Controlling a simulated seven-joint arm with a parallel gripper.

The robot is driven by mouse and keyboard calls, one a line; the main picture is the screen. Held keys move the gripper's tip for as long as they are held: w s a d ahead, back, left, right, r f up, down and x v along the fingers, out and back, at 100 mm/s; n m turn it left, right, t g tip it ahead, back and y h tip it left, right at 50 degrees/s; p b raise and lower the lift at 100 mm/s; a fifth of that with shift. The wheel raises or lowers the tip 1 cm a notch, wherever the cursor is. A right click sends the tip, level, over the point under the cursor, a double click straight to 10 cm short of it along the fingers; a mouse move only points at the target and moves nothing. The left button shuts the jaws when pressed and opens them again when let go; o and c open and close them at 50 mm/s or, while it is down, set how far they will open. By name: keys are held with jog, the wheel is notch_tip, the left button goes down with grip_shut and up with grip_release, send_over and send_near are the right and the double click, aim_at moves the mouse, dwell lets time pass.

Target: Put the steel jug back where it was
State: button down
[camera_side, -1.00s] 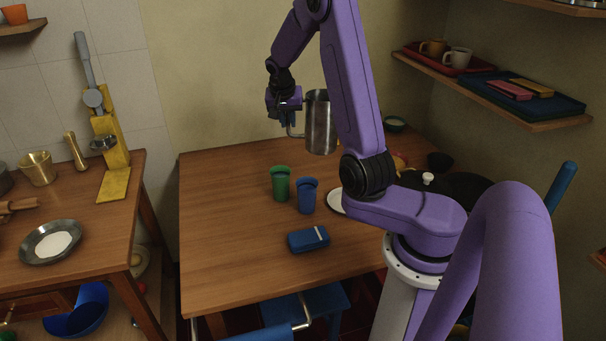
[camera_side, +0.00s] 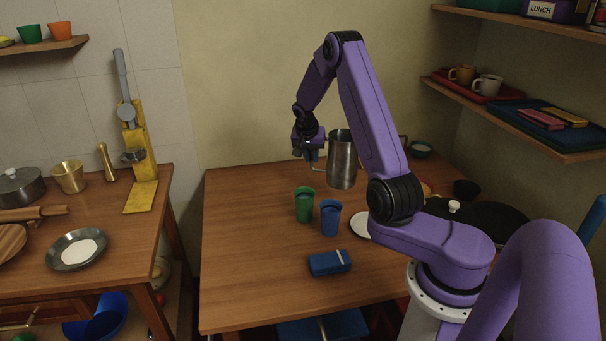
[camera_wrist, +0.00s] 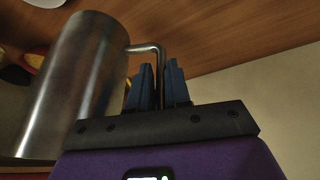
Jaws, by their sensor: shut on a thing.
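The steel jug (camera_side: 342,160) is upright over the back part of the wooden table (camera_side: 240,270), behind the cups. My gripper (camera_side: 312,156) is to its left and shut on its handle. In the wrist view the jug (camera_wrist: 82,80) fills the left side, and its bent handle runs between the blue fingers of my gripper (camera_wrist: 162,85). I cannot tell whether the jug's base touches the table or hangs just above it.
A green cup (camera_side: 304,205) and a blue cup (camera_side: 330,217) stand in front of the jug. A blue case (camera_side: 329,262) and a white plate (camera_side: 362,226) lie nearer. A dark bowl (camera_side: 466,190) is at right. The table's left part is clear.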

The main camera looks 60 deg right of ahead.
jog(key=w+d+f, duration=0.4)
jog(key=w+f, duration=0.3)
jog(key=f, duration=0.3)
jog(key=shift+w+d+f, duration=0.15)
jog(key=shift+d+f, duration=0.05)
jog(key=shift+d, duration=0.1)
jog(key=shift+f, duration=0.15)
jog(key=c, duration=1.1)
grip_release()
